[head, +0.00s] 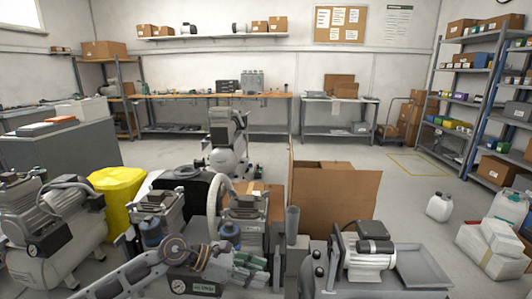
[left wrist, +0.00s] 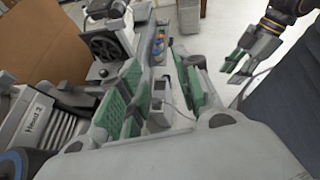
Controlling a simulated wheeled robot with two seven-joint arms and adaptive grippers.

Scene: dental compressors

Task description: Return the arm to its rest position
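My left arm comes in from the lower left in the head view, low in front of the compressors. Its gripper (head: 252,262) has grey fingers with green pads. In the left wrist view the green-padded fingers of my left gripper (left wrist: 160,75) stand apart, and nothing is clamped between them. My right gripper (left wrist: 239,61) shows at the upper right of the left wrist view. Its two green-tipped fingers are apart and look empty. I cannot make out the right gripper in the head view.
A compressor head labelled "Head 2" (left wrist: 40,115) is close to my left gripper. A cardboard box (head: 335,195) and a grey tray with a motor unit (head: 368,250) stand to the right. A yellow-covered bin (head: 118,195) is at left. Open floor (head: 400,195) lies beyond.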

